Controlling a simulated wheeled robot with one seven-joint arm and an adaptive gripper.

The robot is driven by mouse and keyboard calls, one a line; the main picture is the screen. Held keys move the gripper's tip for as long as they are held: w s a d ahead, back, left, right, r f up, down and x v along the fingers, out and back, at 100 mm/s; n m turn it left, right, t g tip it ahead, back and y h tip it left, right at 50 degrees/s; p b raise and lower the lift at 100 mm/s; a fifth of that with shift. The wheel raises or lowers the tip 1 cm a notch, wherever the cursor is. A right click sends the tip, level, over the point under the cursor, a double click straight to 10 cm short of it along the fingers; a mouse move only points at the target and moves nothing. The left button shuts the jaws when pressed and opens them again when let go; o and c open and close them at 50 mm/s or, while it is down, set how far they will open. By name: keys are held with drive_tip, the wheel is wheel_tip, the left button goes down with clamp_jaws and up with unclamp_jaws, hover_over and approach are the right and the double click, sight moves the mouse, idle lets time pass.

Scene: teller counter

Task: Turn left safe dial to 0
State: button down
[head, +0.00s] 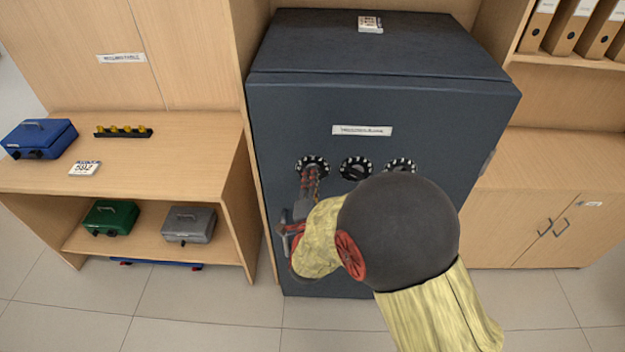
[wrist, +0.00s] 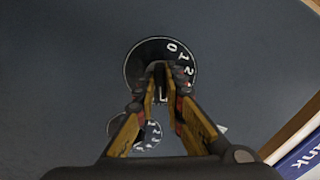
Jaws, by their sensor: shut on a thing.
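The dark grey safe (head: 290,120) has a row of three dials on its front. The left dial (head: 312,162) is black with white marks around its rim. My gripper (head: 311,182) reaches up to it from below. In the wrist view the left dial (wrist: 140,67) shows the digits 0, 1 and 2 at its upper right, and my gripper (wrist: 161,85) is shut on its knob. The fingers hide the lower part of the dial. The middle dial (head: 355,167) is clear of my gripper. The right dial (head: 400,165) is partly hidden behind my arm.
A safe handle (head: 284,230) is beside my gripper, lower left. A card (head: 370,24) lies on the safe. The left desk (head: 190,150) holds a blue cash box (head: 40,138) and a number card (head: 85,168); green (head: 110,217) and grey (head: 189,224) boxes stand below. Cabinet (head: 560,225) at right.

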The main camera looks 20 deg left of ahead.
drive_tip(key=shift+f+n+p, duration=0.1)
drive_tip(key=shift+n+p, duration=3.9)
drive_tip(key=shift+n, duration=11.5)
drive_tip(key=c, duration=2)
unclamp_jaws()
drive_tip(key=shift+o, duration=0.6)
